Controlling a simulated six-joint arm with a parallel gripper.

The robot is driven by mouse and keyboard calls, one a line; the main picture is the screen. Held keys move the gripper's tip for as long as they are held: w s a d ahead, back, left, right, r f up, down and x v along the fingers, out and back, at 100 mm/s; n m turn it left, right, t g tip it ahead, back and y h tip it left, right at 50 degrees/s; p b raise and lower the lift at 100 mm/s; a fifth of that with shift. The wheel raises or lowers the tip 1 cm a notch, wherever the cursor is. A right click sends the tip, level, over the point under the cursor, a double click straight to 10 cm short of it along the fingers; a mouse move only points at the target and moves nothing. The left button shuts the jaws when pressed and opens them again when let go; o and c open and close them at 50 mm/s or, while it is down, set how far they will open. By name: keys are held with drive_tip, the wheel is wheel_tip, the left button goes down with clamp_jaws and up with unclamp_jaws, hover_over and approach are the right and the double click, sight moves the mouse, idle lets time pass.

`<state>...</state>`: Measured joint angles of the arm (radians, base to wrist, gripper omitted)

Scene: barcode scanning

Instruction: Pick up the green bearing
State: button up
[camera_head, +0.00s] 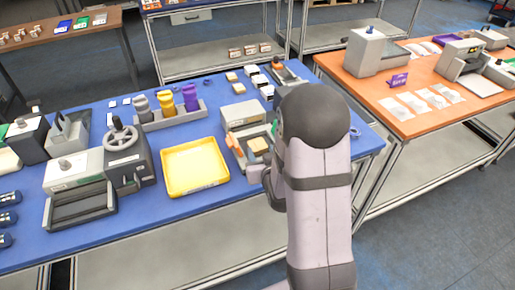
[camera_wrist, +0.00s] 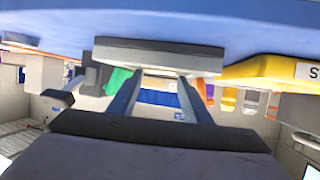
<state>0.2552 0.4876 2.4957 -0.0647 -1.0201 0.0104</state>
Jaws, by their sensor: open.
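My gripper (camera_wrist: 158,82) is open in the wrist view, its two dark fingers apart with nothing seen between them. A green piece (camera_wrist: 118,80) shows just left of the fingers, below the edge of a grey block (camera_wrist: 160,55). I cannot tell whether this piece is the green bearing. An orange piece (camera_wrist: 203,90) shows to the right of the fingers. In the head view my arm covers much of the area at the right of the blue table, and my fingertips are hidden there. No bearing can be clearly made out in the head view.
A yellow tray (camera_head: 195,166) stands on the blue table (camera_head: 215,205), left of my arm. A light block (camera_head: 258,145) sits in a grey fixture beside it. A rack (camera_head: 170,117) with yellow, grey and purple parts stands behind. A machine with a handwheel (camera_head: 121,138) is at left.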

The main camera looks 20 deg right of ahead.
sight(257, 144)
drive_tip(key=shift+w, duration=0.1)
drive_tip(key=shift+p+x, duration=1.05)
drive_tip(key=shift+x, duration=1.45)
drive_tip(key=c, duration=0.8)
